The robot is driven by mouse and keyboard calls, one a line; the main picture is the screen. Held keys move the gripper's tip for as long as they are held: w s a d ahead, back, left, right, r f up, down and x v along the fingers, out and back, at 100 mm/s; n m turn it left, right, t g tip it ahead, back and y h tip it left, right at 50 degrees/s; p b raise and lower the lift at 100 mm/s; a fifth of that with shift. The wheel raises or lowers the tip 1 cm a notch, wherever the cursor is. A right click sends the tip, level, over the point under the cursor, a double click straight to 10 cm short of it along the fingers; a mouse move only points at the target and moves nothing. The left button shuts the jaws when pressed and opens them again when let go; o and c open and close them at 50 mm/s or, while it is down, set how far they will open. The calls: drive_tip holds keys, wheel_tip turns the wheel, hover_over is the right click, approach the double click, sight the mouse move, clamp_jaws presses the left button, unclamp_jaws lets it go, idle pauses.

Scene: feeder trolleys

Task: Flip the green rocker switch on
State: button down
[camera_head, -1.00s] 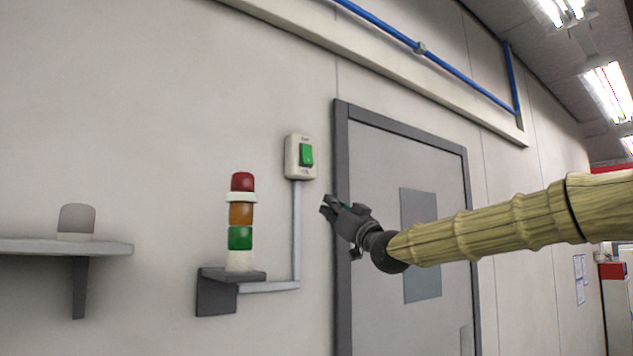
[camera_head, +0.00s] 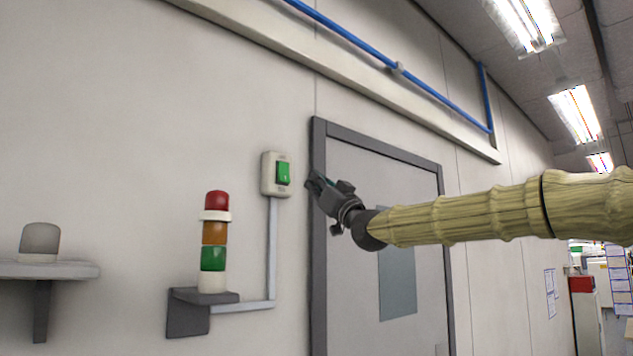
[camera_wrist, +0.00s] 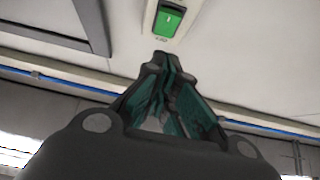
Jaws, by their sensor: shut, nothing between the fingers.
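The green rocker switch (camera_head: 283,173) sits in a white box (camera_head: 268,186) on the wall, left of the door frame. My gripper (camera_head: 312,180) is shut and empty, just right of the switch box in the head view, over the door frame; a gap shows between them in the picture. In the wrist view, the green rocker (camera_wrist: 166,22) is at the top, beyond the shut fingertips (camera_wrist: 162,60), which point toward the lower part of its box. The rocker bears a small light mark. I cannot tell which way it is tilted.
A stack light (camera_head: 214,240) with red, amber and green parts stands on a bracket (camera_head: 188,318) below the switch. A grey conduit (camera_head: 272,250) joins them. A grey dome lamp (camera_head: 40,240) sits on a shelf at left. The door (camera_head: 350,165) is shut.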

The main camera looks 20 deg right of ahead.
sight(284, 169)
drive_tip(key=shift+w+a+r+p, duration=0.55)
drive_tip(key=shift+w+p, duration=0.3)
drive_tip(key=shift+w, duration=0.6)
drive_tip(key=shift+w+a+r+p, duration=0.55)
drive_tip(key=shift+w+p, duration=0.3)
drive_tip(key=shift+w, duration=0.6)
drive_tip(key=shift+w+a+r+p, duration=0.55)
drive_tip(key=shift+w+p, duration=0.3)
drive_tip(key=shift+w, duration=0.6)
